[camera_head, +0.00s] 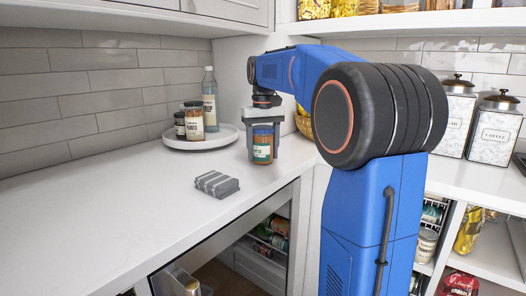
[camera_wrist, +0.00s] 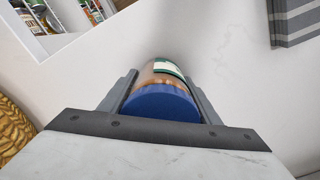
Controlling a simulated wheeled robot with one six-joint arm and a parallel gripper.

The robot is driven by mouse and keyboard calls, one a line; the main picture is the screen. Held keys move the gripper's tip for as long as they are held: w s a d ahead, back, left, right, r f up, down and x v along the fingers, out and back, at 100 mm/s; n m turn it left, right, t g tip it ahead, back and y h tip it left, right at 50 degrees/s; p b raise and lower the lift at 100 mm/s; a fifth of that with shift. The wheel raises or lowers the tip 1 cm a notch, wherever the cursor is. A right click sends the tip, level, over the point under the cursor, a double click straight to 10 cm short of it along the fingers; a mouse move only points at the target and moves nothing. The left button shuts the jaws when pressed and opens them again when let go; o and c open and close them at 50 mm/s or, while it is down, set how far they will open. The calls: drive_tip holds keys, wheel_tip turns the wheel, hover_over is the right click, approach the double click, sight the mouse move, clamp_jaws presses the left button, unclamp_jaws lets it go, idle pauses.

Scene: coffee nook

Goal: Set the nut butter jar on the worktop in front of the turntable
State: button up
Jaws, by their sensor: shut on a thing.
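The nut butter jar (camera_head: 262,146), brown with a green and white label and a blue lid, is upright between the fingers of my gripper (camera_head: 263,135). In the wrist view the jar's blue lid (camera_wrist: 160,103) fills the space between the two grey fingers of my gripper (camera_wrist: 160,95). The jar is over the worktop (camera_head: 120,200), in front of and to the right of the turntable (camera_head: 205,140). I cannot tell whether its base touches the worktop. The turntable is a round white tray holding a clear bottle (camera_head: 209,98), a jar with a pale label (camera_head: 194,124) and a small dark jar (camera_head: 180,126).
A folded grey striped cloth (camera_head: 217,184) lies on the worktop, left of and nearer than the jar. A wicker basket (camera_head: 304,123) is behind my arm. White canisters (camera_head: 494,129) stand at the right. The worktop at left is clear; its front edge drops to open shelves.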

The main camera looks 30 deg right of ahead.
sight(263, 127)
drive_tip(key=o, duration=1.5)
wheel_tip(263, 127, up, 12)
drive_tip(key=shift+r, duration=0.1)
